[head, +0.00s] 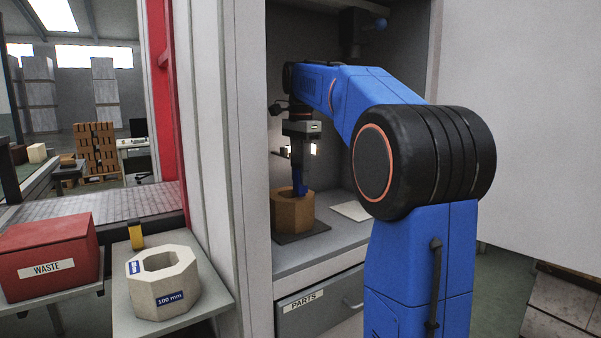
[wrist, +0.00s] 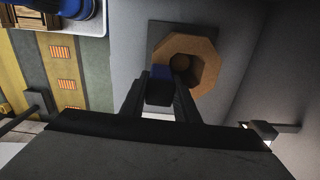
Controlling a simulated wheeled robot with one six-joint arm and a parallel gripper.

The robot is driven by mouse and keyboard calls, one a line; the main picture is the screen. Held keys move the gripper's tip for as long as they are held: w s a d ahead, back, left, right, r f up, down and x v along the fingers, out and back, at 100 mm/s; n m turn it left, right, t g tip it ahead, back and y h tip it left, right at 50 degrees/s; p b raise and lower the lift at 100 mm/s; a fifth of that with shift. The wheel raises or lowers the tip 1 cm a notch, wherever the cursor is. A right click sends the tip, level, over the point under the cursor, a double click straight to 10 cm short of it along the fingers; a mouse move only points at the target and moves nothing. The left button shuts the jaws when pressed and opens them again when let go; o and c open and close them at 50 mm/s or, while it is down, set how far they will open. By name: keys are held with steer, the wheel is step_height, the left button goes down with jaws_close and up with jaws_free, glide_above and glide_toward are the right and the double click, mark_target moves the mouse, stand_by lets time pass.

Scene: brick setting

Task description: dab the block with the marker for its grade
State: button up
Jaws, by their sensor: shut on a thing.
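My gripper (head: 299,165) points down inside the cabinet, shut on a blue marker (head: 300,186). In the wrist view the blue marker (wrist: 159,86) sits between the two fingers. Below it a tan octagonal block (head: 291,214) with a round hollow stands on a dark mat (head: 304,234). In the wrist view the marker's end overlaps the near left rim of the block (wrist: 206,63). I cannot tell whether the tip touches the block.
A red box labelled WASTE (head: 45,258) stands left of the holder. A white flat card or plate (head: 351,211) lies right of the block on the cabinet shelf. A drawer labelled PARTS (head: 320,305) is below. The cabinet's left wall (head: 240,150) stands between holder and block.

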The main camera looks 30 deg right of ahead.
steer(key=shift+f, duration=0.5)
stand_by(1.2)
steer(key=shift+r, duration=3.6)
